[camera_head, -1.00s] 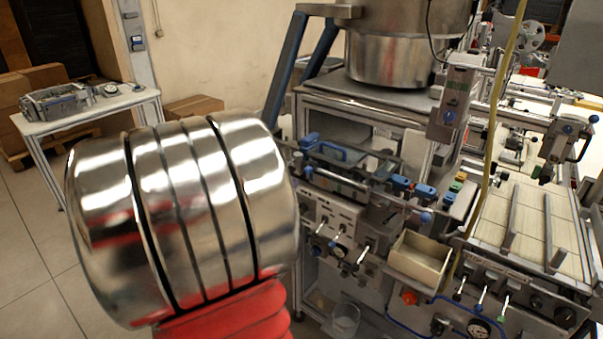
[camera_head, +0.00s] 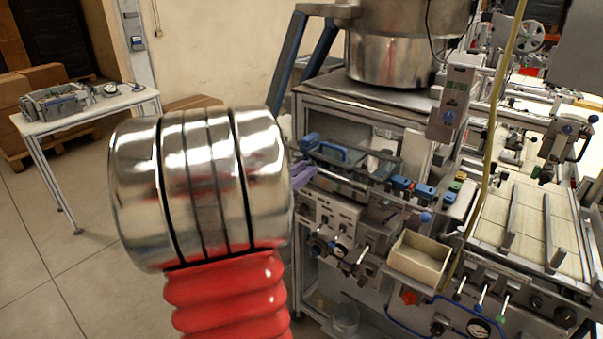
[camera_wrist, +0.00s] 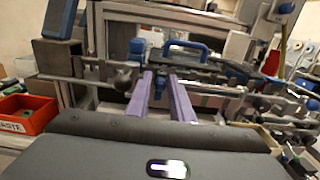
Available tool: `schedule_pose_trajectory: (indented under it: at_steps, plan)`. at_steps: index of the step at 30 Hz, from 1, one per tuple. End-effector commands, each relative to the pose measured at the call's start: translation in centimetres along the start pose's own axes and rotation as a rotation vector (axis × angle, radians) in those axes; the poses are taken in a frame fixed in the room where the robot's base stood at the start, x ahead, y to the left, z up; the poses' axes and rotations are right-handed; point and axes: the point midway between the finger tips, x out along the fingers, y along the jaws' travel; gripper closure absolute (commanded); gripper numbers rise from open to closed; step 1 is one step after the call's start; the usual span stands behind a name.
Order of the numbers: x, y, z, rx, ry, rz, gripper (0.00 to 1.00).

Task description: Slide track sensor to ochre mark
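My gripper (camera_wrist: 161,97) shows in the wrist view as two purple fingers spread apart with nothing between them. In the head view its purple tips (camera_head: 302,173) show just right of my steel wrist, near the left end of the machine's front rail. Several small blue blocks (camera_head: 402,184) sit along that rail; I cannot tell which part is the track sensor. A blue knob (camera_wrist: 136,48) and a blue handle (camera_wrist: 185,47) show ahead of the fingers in the wrist view. No ochre mark can be made out for certain. My wrist hides part of the machine's left side.
A beige open bin (camera_head: 419,260) sits on the machine front below the rail. A yellow hose (camera_head: 492,130) hangs in front of the machine. A large steel drum (camera_head: 392,55) stands on top. A red waste box (camera_wrist: 25,115) shows left in the wrist view.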

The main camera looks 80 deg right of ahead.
Motion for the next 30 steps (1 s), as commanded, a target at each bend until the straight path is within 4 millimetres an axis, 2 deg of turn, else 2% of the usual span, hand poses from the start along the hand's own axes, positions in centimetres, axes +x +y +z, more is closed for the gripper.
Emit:
schedule_pose_trajectory:
  at_steps: [2,10,30]
  plan:
    - [-0.02,0.01,0.0,0.0,0.0,0.0,0.81]
    - [-0.05,0.06,0.0,0.0,0.0,0.002,1.0]
    - [-0.44,-0.02,0.01,-0.001,0.0,0.004,1.0]
